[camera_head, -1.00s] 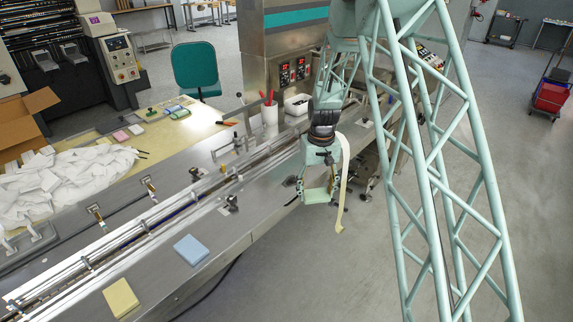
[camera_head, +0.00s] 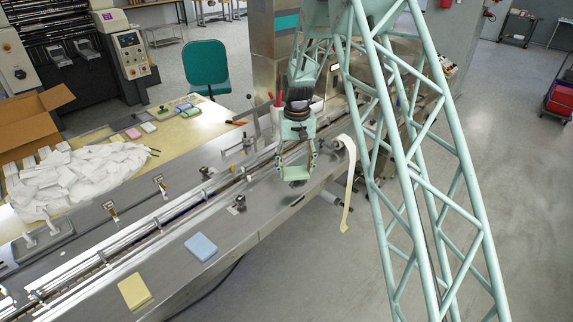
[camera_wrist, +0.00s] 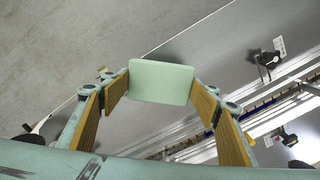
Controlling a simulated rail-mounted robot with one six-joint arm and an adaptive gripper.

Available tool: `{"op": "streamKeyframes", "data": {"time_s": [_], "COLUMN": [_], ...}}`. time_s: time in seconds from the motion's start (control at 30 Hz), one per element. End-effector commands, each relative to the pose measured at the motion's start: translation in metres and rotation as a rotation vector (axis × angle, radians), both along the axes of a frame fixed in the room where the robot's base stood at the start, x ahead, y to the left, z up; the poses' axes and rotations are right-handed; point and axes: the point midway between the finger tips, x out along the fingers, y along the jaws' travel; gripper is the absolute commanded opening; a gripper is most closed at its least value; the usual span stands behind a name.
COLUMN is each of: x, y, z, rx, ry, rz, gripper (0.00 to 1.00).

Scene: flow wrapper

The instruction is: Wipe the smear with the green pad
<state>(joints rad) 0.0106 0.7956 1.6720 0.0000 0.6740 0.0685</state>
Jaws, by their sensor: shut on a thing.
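The green pad (camera_wrist: 160,82) shows in the wrist view, pinched between the two fingertips of my gripper (camera_wrist: 160,88). In the head view my gripper (camera_head: 297,172) hangs over the steel machine deck (camera_head: 262,215), near its right edge. A dark patch (camera_head: 297,184) shows on the deck just below the fingers; I cannot tell whether it is the smear or a shadow. In the wrist view the pad hides the deck behind it, and I cannot tell whether the pad touches the deck.
A blue pad (camera_head: 201,247) and a yellow pad (camera_head: 134,291) lie on the deck at the front. A guide rail (camera_head: 150,228) runs along the deck. A pale film strip (camera_head: 349,190) hangs over the edge to the right. Small knobs (camera_head: 239,203) stand on the deck.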

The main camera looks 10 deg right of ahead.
Motion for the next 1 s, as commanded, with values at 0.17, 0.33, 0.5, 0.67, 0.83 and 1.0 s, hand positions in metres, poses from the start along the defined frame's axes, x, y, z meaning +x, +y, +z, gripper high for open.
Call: {"op": "streamKeyframes", "data": {"time_s": [0.17, 0.33, 0.5, 0.67, 0.83, 1.0], "x": [0.007, 0.008, 0.008, 0.008, 0.008, 0.007], "y": [0.007, 0.008, 0.008, 0.008, 0.008, 0.008], "z": [0.009, 0.009, 0.009, 0.006, -0.006, -0.022], "rx": [0.0, 0.0, 0.0, 0.0, 0.0, 0.0], "ry": [0.0, 0.0, 0.0, 0.0, 0.001, 0.002], "rz": [-0.006, -0.007, -0.007, -0.007, -0.007, -0.007], "gripper": [0.43, 0.43, 0.43, 0.43, 0.43, 0.43]}}
